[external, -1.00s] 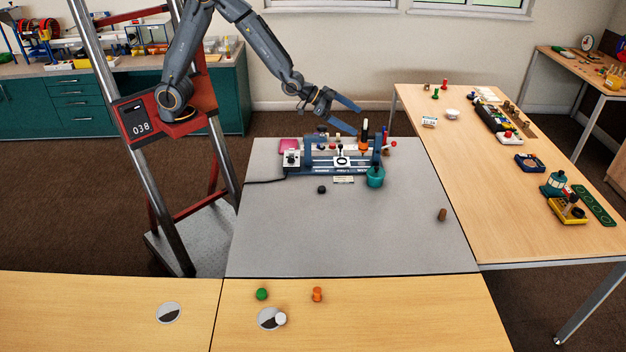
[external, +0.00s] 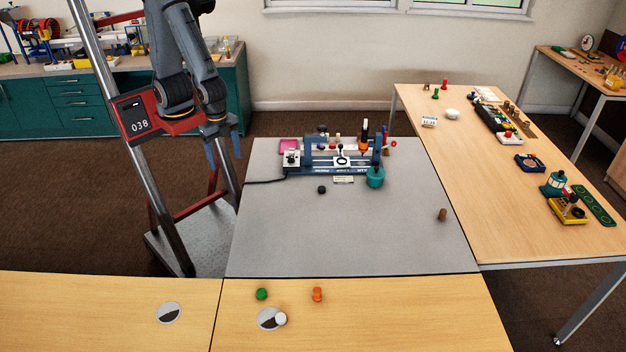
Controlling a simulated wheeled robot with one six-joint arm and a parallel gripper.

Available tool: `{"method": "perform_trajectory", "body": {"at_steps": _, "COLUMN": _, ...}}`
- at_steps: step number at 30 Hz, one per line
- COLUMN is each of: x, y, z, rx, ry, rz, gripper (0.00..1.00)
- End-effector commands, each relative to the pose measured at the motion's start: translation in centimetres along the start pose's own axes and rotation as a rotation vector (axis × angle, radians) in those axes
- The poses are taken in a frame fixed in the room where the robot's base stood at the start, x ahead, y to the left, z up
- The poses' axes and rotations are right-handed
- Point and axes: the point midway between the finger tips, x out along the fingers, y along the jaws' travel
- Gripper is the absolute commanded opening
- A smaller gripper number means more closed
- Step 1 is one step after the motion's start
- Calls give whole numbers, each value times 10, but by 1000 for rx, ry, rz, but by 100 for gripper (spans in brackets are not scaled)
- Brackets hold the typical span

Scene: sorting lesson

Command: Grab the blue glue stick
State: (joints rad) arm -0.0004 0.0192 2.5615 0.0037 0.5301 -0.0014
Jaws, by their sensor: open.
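I cannot pick out a blue glue stick for certain in the external view; the small items behind the blue-framed apparatus (external: 330,168) are partly hidden and too small to tell. My gripper (external: 223,152) hangs with its two blue fingers pointing down and apart, open and empty. It is left of the grey table (external: 350,230), near the red and metal frame, and touches no object.
A teal pot (external: 375,177) stands by the apparatus. A black knob-like piece (external: 321,189) and a brown cylinder (external: 441,214) are on the grey table, whose front is mostly clear. Green (external: 261,294), orange (external: 317,294) and white (external: 281,318) pieces are on the front wooden table.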

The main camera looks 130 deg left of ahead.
Motion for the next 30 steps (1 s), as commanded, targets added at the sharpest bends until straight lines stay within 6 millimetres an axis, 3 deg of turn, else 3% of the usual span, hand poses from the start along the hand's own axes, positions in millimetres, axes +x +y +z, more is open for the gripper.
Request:
{"method": "perform_trajectory", "body": {"at_steps": 1, "x": 0, "y": 0, "z": 0, "rx": 0, "ry": -1, "rz": 0, "gripper": 65}}
{"method": "perform_trajectory", "body": {"at_steps": 9, "x": 0, "y": 0, "z": -1, "rx": -1, "ry": 1, "rz": 0, "gripper": 21}}
{"method": "perform_trajectory", "body": {"at_steps": 20, "x": -4, "y": -1, "z": -2, "rx": -1, "ry": 4, "rz": 0, "gripper": 21}}
{"method": "perform_trajectory", "body": {"at_steps": 30, "x": -62, "y": -1, "z": -4, "rx": -1, "ry": 8, "rz": 0, "gripper": 21}}
